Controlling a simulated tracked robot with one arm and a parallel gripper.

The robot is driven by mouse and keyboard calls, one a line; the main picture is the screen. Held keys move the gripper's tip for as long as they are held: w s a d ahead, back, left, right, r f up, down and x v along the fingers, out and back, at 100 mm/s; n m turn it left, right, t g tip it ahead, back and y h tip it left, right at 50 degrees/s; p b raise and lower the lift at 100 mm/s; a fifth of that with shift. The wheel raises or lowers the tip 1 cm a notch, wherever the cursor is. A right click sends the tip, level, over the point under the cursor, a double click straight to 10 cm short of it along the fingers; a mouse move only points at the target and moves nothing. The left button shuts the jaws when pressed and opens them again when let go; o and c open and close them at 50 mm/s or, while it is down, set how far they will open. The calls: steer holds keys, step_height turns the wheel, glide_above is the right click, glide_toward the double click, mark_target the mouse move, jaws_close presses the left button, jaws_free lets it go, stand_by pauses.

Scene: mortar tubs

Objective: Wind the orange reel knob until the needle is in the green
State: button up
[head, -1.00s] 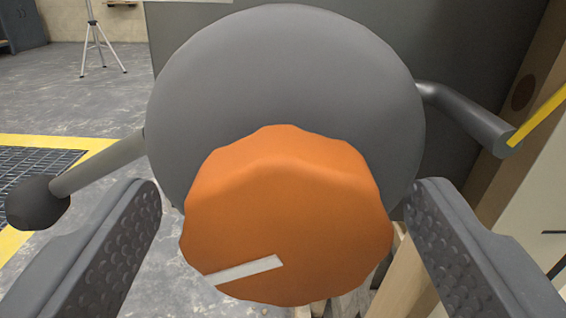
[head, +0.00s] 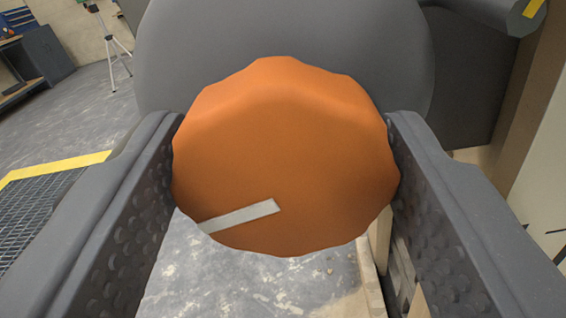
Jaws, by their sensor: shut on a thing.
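The orange reel knob (head: 285,150) fills the middle of the head view, with a scalloped rim. A pale pointer stripe (head: 240,216) on its face runs from near the centre to the lower left. Behind the knob is the round grey reel body (head: 285,35). My gripper (head: 286,180) has one finger on each side of the knob, both touching its rim, and is shut on it. No needle, dial or green zone shows in this view.
A grey arm with a yellow-marked end (head: 510,20) sticks out at the upper right. Wooden timber (head: 375,285) stands below right. A floor grating with a yellow border (head: 50,170) lies at left. A tripod (head: 108,45) and a dark cabinet (head: 40,62) stand farther back.

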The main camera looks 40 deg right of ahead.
steer(key=shift+m, duration=0.8)
steer(key=o, duration=1)
steer(key=p+v, duration=0.3)
steer(key=v, duration=1.1)
steer(key=shift+d, duration=0.1)
